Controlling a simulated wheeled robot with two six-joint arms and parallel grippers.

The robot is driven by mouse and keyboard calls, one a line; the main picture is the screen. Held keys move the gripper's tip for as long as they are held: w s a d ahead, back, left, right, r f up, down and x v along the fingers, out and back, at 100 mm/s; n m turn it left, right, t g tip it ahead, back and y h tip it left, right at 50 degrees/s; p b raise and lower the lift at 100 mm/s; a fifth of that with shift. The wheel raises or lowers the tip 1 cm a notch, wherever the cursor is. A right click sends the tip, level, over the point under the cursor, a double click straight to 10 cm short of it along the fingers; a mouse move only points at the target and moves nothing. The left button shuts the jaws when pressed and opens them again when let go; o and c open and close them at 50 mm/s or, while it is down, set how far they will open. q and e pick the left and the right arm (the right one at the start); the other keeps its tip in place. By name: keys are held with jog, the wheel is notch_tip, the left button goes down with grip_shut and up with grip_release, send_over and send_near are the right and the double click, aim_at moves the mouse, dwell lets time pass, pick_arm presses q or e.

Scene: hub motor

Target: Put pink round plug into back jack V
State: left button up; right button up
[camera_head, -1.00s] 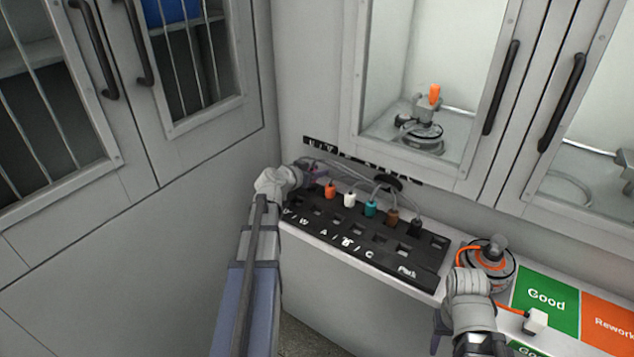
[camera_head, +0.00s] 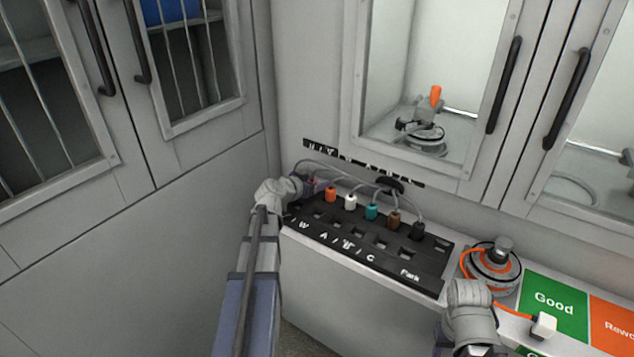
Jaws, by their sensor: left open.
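The black jack board (camera_head: 425,270) lies on the bench, with white letters along its front and rows of square holes. Orange (camera_head: 330,195), white (camera_head: 350,202), teal (camera_head: 371,212), brown (camera_head: 394,219) and black plugs stand in its back row, with grey cables. My left gripper (camera_head: 307,188) is open at the board's back left end. A small pinkish-purple patch (camera_head: 313,184) shows beside its fingers, probably the pink plug; its round shape and seating are unclear. The back jack V is hidden by my left gripper. My right wrist (camera_head: 468,298) is at the lower right; its fingers are not clearly visible.
A hub motor (camera_head: 490,266) with an orange cable and white connector (camera_head: 543,325) sits right of the board, beside green "Good" (camera_head: 555,302) and orange "Rework" (camera_head: 612,322) areas. A glass-fronted cabinet stands behind; a grey cabinet wall is close on the left.

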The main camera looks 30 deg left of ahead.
pick_arm(q)
jog(key=shift+r, duration=0.15)
jog(key=shift+s+r+p, duration=0.2)
jog(key=shift+s+p, duration=0.05)
jog(key=shift+p, duration=0.1)
jog(key=p+v, duration=0.4)
jog(key=v, duration=0.6)
jog(key=shift+s, duration=0.2)
jog(key=shift+s+r, duration=0.15)
jog(key=shift+s, duration=0.3)
